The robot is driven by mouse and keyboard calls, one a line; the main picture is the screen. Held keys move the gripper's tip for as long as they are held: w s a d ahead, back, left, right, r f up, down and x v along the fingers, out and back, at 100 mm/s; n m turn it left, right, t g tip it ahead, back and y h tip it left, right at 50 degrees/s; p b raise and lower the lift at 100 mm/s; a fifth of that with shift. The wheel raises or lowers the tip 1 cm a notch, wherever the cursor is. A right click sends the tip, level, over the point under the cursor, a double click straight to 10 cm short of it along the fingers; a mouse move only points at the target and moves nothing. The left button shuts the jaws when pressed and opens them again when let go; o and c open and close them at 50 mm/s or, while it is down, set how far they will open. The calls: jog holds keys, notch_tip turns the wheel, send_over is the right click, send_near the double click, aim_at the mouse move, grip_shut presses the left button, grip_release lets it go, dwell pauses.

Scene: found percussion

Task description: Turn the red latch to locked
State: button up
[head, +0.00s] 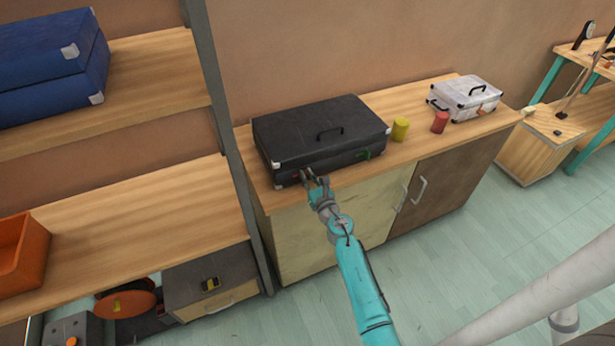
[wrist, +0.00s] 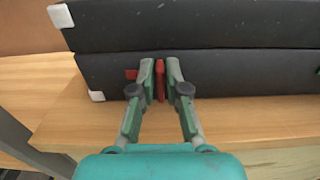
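A black suitcase (head: 320,132) lies closed on the wooden cabinet top, its front side facing me. The red latch (wrist: 160,80) is on the suitcase's front, near its left corner, and stands upright in the wrist view. A small red piece (wrist: 130,74) shows just to its left. My gripper (wrist: 161,76) is at the suitcase front with one finger on each side of the latch, closed in close against it. In the head view my gripper (head: 309,178) covers most of the latch. A green latch (head: 363,155) is farther right on the same front.
A yellow cylinder (head: 400,129) and a red cylinder (head: 440,122) stand right of the suitcase. A white case (head: 467,97) is beyond them. A grey shelf post (head: 222,110) rises left of the cabinet. A narrow strip of bare wood (wrist: 250,118) lies before the suitcase.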

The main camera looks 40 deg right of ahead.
jog(key=shift+m, duration=0.3)
grip_shut()
jog(key=m, duration=0.3)
jog(key=shift+d+m, duration=0.2)
jog(key=shift+m, duration=0.1)
jog(key=m, duration=0.4)
jog(key=shift+s+d+f+m, duration=0.1)
jog(key=shift+d+f+m, duration=0.05)
jog(key=shift+m, duration=0.15)
jog(key=m, duration=0.4)
jog(key=shift+d+f+m, duration=0.15)
jog(key=shift+m, duration=0.15)
jog(key=shift+f+m, duration=0.15)
jog(key=shift+m, duration=0.95)
jog(key=shift+f+m, duration=0.1)
jog(key=shift+m, duration=1)
jog(key=o, duration=0.6)
grip_release()
jog(key=shift+s, duration=0.1)
